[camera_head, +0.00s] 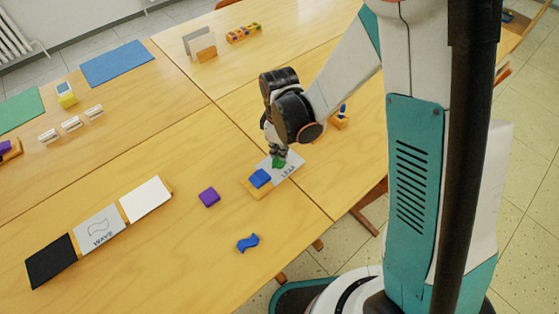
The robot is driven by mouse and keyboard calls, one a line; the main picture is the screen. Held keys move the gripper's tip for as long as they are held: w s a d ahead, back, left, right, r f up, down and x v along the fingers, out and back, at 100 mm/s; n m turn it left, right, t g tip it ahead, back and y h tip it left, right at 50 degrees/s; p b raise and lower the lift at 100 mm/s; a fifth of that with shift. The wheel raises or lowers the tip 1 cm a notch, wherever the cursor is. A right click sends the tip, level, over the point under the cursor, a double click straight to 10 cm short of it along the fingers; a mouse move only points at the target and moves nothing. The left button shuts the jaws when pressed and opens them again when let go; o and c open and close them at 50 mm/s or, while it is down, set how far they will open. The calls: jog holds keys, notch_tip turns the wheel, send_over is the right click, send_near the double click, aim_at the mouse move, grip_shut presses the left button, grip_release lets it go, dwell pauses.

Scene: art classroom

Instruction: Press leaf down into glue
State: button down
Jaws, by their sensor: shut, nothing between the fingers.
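A small green leaf (279,163) lies on a light grey card marked "LEAF" (292,169), near the right side of the table. My gripper (279,153) is shut and points down right above the leaf, touching it or very close; I cannot tell which. The gripper partly hides the leaf and the far edge of the card. I cannot make out any glue.
A purple block (209,197) and a blue wavy piece (248,243) lie nearby. Small white blocks (71,123) lie farther left. The table's middle is mostly clear.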

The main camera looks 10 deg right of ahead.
jog(key=shift+f+b, duration=0.85)
jog(key=shift+f, duration=0.1)
dwell(0.5)
jog(key=shift+r, duration=0.1)
dwell(0.7)
jog(key=shift+r+p, duration=2.3)
jog(key=shift+r, duration=1.15)
